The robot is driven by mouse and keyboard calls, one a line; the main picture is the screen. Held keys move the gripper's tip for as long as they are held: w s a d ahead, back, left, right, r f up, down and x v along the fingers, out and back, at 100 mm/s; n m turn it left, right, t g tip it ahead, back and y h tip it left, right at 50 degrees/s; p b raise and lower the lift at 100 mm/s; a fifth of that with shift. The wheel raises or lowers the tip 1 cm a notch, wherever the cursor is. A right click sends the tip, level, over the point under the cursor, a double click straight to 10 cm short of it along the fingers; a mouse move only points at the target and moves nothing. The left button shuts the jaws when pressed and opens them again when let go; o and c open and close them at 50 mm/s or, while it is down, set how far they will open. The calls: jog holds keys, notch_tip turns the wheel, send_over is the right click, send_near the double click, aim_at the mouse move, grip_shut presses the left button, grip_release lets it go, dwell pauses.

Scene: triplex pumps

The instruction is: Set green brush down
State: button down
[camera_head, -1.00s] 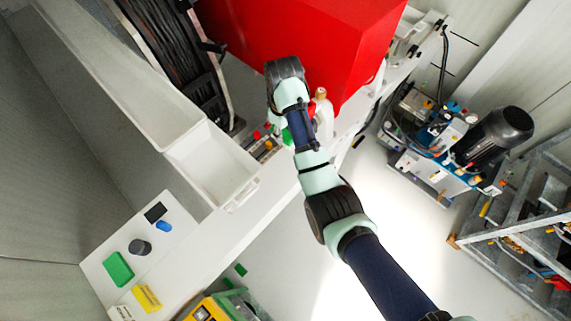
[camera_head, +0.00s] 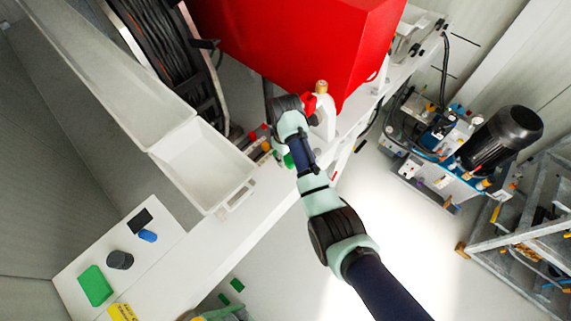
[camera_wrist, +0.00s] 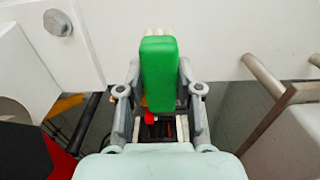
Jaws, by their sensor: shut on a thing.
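The green brush (camera_wrist: 159,72) stands out in the wrist view as a green block with pale bristles at its top end. My gripper (camera_wrist: 160,92) is shut on it, with a grey finger at each side. In the head view the gripper itself is hidden behind my wrist. A small green patch (camera_head: 289,161) shows beside my arm there; I cannot tell whether it is the brush. I cannot tell whether the brush touches any surface.
A large red box (camera_head: 300,45) stands behind my wrist. A white bottle (camera_head: 325,115) is close to its right. A white tray (camera_head: 205,170) lies to the left, with small coloured items between. A green pad (camera_head: 95,286) and a dark cylinder (camera_head: 119,260) are at lower left.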

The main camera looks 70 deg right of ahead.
jog(key=shift+f, duration=2.1)
jog(key=shift+f+b, duration=0.2)
jog(key=shift+b, duration=0.1)
jog(key=c, duration=0.8)
grip_release()
jog(key=shift+o, duration=0.2)
notch_tip(320, 180, up, 12)
jog(key=shift+r+p, duration=0.2)
jog(key=shift+p, duration=0.7)
